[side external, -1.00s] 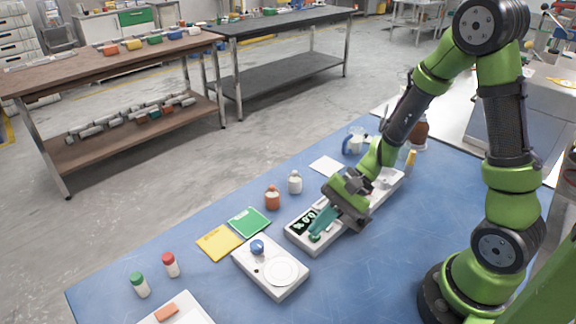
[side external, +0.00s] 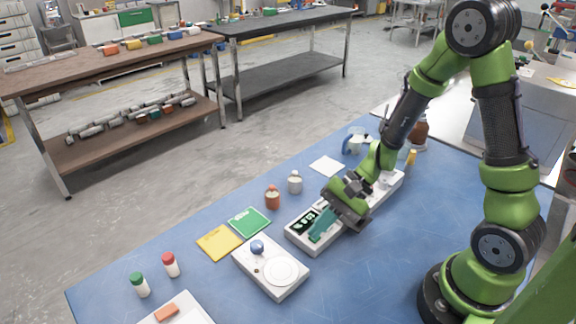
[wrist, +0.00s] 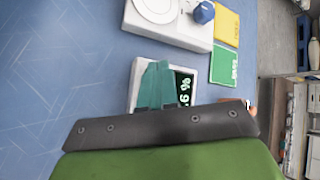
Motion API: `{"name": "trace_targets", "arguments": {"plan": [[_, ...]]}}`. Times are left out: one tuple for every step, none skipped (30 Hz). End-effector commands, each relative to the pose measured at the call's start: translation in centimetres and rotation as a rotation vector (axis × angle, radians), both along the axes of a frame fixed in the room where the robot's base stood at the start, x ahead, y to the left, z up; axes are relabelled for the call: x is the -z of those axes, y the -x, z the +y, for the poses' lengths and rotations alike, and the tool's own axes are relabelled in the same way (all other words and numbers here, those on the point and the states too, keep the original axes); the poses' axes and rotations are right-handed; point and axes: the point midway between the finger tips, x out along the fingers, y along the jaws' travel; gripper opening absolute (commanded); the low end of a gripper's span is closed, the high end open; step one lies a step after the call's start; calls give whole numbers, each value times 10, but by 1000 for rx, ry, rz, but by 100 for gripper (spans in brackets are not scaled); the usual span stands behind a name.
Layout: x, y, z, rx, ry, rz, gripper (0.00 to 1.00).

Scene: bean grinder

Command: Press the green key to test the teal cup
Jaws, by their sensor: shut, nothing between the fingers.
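A long white instrument (side external: 296,236) with a dark display (side external: 303,221) lies on the blue table. The display shows pale green characters; in the wrist view (wrist: 184,88) it reads partly as a 6 and a percent sign. My gripper (side external: 315,237) has teal fingers, which are shut and point down onto the instrument's near end, beside the display. In the wrist view the shut fingers (wrist: 156,66) lie over the instrument's panel. The green key is hidden, apparently behind the fingertips. I cannot make out a teal cup in either view.
A white device with a blue knob (side external: 257,247) and round plate (side external: 281,270) stands close by at the front left. Green (side external: 250,222) and yellow (side external: 219,242) cards lie left. Orange (side external: 272,198) and pale (side external: 295,183) bottles stand behind. The table right of the instrument is clear.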

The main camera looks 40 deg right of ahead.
Motion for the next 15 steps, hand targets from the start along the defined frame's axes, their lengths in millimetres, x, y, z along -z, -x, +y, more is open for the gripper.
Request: {"name": "trace_targets", "arguments": {"plan": [[0, 0, 0, 0, 1, 0, 0], [0, 0, 0, 0, 1, 0, 0], [0, 0, 0, 0, 1, 0, 0], [0, 0, 0, 1, 1, 0, 0], [-1, 0, 0, 0, 1, -1, 0], [-2, 0, 0, 0, 1, -1, 0], [-3, 0, 0, 0, 1, -1, 0], [-4, 0, 0, 0, 1, -1, 0], [-6, 0, 0, 0, 1, -1, 0], [-7, 0, 0, -1, 1, -2, 0], [-9, 0, 0, 0, 1, -2, 0], [-12, 0, 0, 0, 1, -2, 0], [-13, 0, 0, 0, 1, -2, 0], [-15, 0, 0, 0, 1, -2, 0], [-16, 0, 0, 0, 1, -1, 0]]}}
